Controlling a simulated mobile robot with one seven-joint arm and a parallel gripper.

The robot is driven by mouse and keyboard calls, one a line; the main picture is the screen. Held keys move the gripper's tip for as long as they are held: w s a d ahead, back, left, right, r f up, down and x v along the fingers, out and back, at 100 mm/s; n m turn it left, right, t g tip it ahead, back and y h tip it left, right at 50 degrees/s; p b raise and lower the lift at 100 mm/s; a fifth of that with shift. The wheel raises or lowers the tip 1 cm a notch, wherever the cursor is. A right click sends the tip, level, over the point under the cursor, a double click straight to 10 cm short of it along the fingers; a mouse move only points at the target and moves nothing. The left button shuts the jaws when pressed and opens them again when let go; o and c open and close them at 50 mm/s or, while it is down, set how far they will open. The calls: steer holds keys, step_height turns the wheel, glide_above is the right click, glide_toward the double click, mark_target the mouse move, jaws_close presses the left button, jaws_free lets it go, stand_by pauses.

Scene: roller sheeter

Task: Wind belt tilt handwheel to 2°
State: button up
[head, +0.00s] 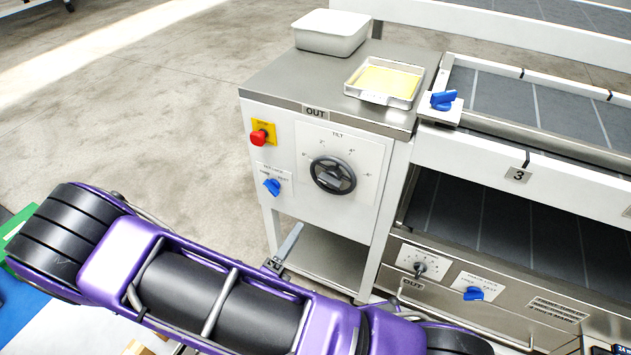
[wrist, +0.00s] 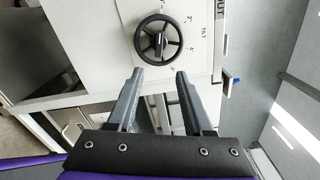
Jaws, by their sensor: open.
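The tilt handwheel (head: 333,175) is a black spoked wheel on a white plate (head: 366,149) marked TILT, on the front of the white cabinet. Degree marks, among them 2° and 4°, run around its upper side. I cannot tell which mark the wheel stands at. In the wrist view the handwheel (wrist: 158,40) lies just beyond my fingertips, and the plate appears turned sideways. My gripper (wrist: 158,76) is open and empty, its two grey fingers apart and not around the wheel. In the head view one finger of my gripper (head: 289,243) shows below the wheel; the rest is hidden by my arm.
A red emergency button (head: 259,137) and a blue knob (head: 271,187) sit left of the wheel. A metal tray of yellow sheet (head: 386,82) and a white bin (head: 330,32) stand on top. Conveyor decks (head: 530,105) lie right. Open floor lies left.

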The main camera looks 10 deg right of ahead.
mark_target(327, 184)
steer(key=b+x, duration=0.1)
steer(key=x, duration=1.6)
steer(key=shift+w+d+f, duration=0.1)
jaws_close()
